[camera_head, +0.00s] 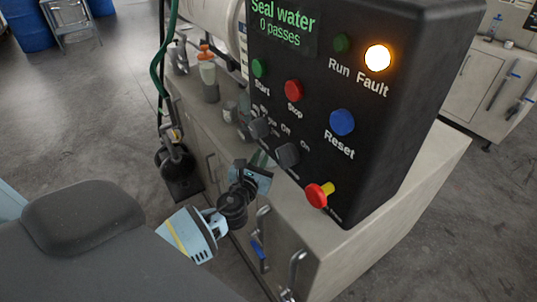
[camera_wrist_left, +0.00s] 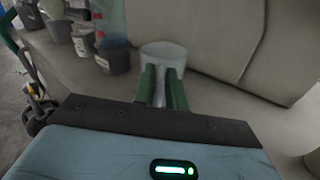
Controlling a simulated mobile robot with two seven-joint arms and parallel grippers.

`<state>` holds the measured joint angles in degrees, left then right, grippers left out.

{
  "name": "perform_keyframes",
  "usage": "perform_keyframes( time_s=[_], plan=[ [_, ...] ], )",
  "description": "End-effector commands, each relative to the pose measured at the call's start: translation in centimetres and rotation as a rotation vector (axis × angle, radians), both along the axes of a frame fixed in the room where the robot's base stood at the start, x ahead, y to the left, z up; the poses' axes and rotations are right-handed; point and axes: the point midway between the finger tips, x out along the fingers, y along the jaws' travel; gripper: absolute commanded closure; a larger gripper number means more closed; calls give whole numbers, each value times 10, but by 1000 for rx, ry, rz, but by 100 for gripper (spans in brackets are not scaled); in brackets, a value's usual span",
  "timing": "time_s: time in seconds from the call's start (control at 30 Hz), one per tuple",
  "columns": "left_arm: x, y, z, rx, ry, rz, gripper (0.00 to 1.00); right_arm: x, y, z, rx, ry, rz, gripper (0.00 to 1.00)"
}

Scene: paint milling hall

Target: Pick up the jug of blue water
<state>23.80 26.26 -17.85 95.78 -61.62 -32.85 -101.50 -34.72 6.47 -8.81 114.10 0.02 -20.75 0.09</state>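A pale, whitish vessel with an open top (camera_wrist_left: 164,52) stands on the bench in the left wrist view. It looks like the jug, but no blue water shows in it. My left gripper (camera_wrist_left: 162,88) has its two green fingers close together in front of the vessel, with a pale upright strip, apparently its handle, filling the gap. In the head view my left gripper (camera_head: 252,178) is low beside the bench, left of the control box, and its fingertips are hidden. My right gripper is in neither view.
A black control box (camera_head: 370,100) with buttons and a lit Fault lamp (camera_head: 378,58) overhangs the bench. A grey cup (camera_wrist_left: 113,55) and other containers stand left of the vessel. An orange-topped bottle (camera_head: 207,72) stands farther back. Cabinet handles (camera_head: 263,222) stick out below.

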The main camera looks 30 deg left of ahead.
Motion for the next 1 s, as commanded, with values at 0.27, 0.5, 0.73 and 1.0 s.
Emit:
perform_keyframes(
  time_s=[0.27, 0.5, 0.73, 1.0],
  plan=[
    [0, 0, 0, 1, -1, 0, 100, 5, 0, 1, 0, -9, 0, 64],
    [0, 0, 0, 1, 0, 1, 100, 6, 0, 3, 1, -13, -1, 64],
    [0, 0, 6, 1, -2, 1, 100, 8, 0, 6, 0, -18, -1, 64],
    [0, 0, 26, 1, -4, 0, 100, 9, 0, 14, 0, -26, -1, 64]
  ],
)
